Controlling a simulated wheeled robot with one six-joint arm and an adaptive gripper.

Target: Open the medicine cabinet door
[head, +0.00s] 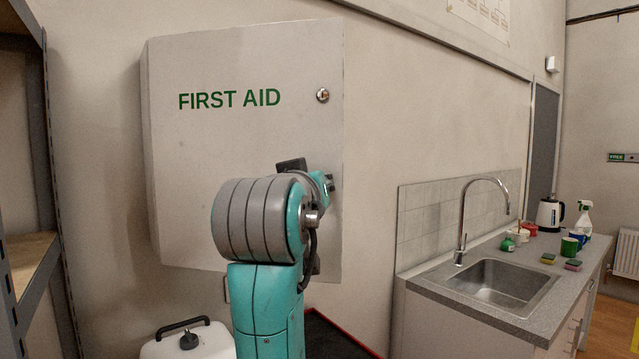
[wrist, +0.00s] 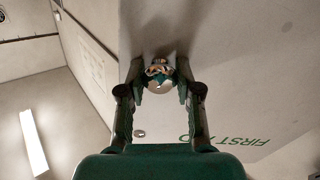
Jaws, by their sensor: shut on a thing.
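The medicine cabinet door (head: 230,140) is a pale panel marked FIRST AID on the wall in the head view, and it looks shut. A round metal lock (head: 323,95) sits near its upper right edge. My gripper (wrist: 160,80) is at the door's right side, below the lock. In the wrist view its two fingers are closed around a round shiny knob (wrist: 159,70) on the door. The lock also shows in the wrist view (wrist: 140,133). In the head view my arm hides the knob and part of the lower door.
A metal shelf rack (head: 52,160) stands close on the left. A white jug (head: 190,343) is below the cabinet. A counter with a sink (head: 497,288), tap, kettle and several small items is on the right. Bare wall lies between cabinet and counter.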

